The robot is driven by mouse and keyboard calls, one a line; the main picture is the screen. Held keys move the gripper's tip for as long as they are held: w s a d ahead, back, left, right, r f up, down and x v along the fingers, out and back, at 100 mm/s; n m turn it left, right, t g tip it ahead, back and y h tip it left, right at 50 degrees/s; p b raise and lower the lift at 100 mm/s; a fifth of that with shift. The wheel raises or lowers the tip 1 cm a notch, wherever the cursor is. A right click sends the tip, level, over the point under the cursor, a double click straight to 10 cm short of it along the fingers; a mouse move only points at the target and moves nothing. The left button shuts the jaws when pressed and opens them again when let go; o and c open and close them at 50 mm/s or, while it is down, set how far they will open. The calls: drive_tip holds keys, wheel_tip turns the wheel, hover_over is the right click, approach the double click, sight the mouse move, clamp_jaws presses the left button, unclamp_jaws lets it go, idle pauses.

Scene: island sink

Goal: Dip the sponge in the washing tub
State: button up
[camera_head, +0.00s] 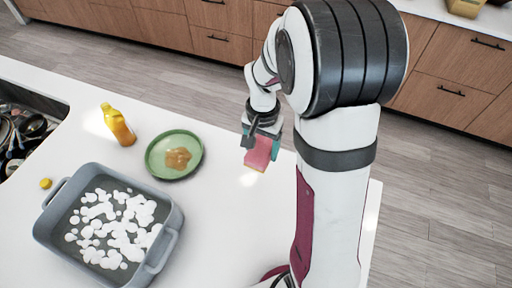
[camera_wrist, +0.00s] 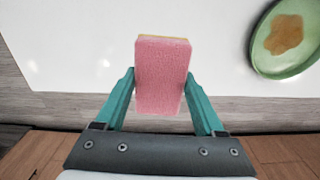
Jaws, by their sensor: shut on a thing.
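A pink sponge (camera_head: 263,153) with a thin yellow layer is held in my gripper (camera_head: 262,142), near the right side of the white counter. In the wrist view the sponge (camera_wrist: 161,75) stands between the two teal fingers of my gripper (camera_wrist: 161,88), which are shut on its sides. The grey-blue washing tub (camera_head: 170,232) stands at the lower left of the head view, with white foam patches (camera_head: 112,228) inside. The tub is well to the left of my gripper and does not show in the wrist view.
A green plate (camera_head: 156,163) with a brown smear lies between tub and gripper; it also shows in the wrist view (camera_wrist: 262,62). A sink with dishes (camera_head: 22,130) is at far left.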

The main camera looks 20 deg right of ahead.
drive_tip(key=o, duration=0.7)
drive_tip(key=c, duration=0.5)
drive_tip(key=w+a+r+y, duration=0.15)
drive_tip(key=w+a, duration=0.25)
drive_tip(key=a, duration=0.6)
drive_tip(key=shift+c, duration=0.2)
drive_tip(key=s+a+r+g+y, duration=0.1)
drive_tip(key=s+a+r, duration=0.2)
drive_tip(key=a, duration=1.2)
drive_tip(key=s+a+r+y, duration=0.1)
drive_tip(key=s+a+r, duration=0.1)
drive_tip(key=a, duration=1.4)
wheel_tip(320, 180, down, 15)
drive_tip(key=shift+w+d+r, duration=0.1)
drive_tip(key=shift+d+r, duration=0.05)
